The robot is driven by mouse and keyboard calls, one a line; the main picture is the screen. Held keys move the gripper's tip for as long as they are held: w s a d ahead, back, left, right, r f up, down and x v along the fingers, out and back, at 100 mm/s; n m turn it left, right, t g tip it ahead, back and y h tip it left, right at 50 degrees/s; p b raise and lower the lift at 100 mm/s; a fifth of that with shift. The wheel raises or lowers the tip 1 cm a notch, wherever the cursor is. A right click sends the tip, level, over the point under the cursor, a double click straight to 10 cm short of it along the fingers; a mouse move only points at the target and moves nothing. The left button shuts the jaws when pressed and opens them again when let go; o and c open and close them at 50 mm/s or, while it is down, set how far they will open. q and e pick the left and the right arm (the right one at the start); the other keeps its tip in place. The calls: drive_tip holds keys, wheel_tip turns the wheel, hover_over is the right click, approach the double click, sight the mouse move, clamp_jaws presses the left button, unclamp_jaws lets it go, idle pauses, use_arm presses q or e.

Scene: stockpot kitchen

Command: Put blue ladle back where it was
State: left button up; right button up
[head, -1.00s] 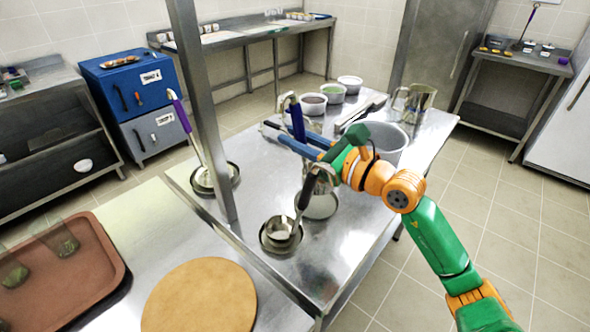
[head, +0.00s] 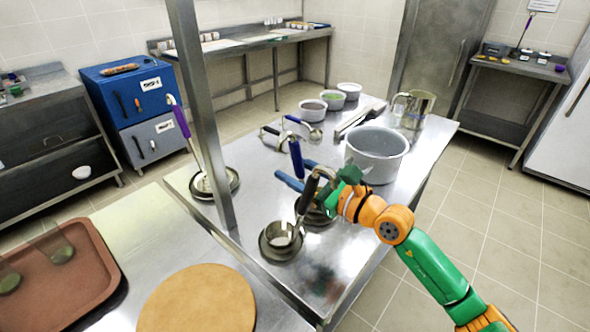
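The blue ladle (head: 296,160) stands tilted, hook end up, with its lower part in a round metal holder (head: 322,222) on the steel table. Its bowl is mostly hidden behind a black-handled ladle and my gripper. My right gripper (head: 292,168) reaches in from the right. Its blue fingers are apart, one on each side of the blue ladle's handle; contact is not clear. The black-handled ladle (head: 304,196) stands in a nearer holder (head: 282,254). A purple-handled ladle (head: 181,122) stands in a holder (head: 233,181) at left. My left gripper is not in view.
A large grey pot (head: 376,142) and a metal jug (head: 413,108) stand right of and behind the gripper. Utensils (head: 300,122) and small bowls (head: 312,112) lie further back. A steel post (head: 206,120) rises at left. A round board (head: 198,300) lies in front.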

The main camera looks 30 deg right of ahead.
drive_tip(key=shift+r, duration=0.1)
drive_tip(key=shift+s+d, duration=0.15)
drive_tip(key=b+v, duration=0.5)
drive_tip(key=v, duration=0.6)
drive_tip(key=shift+s, duration=0.3)
drive_tip(key=shift+d, duration=0.1)
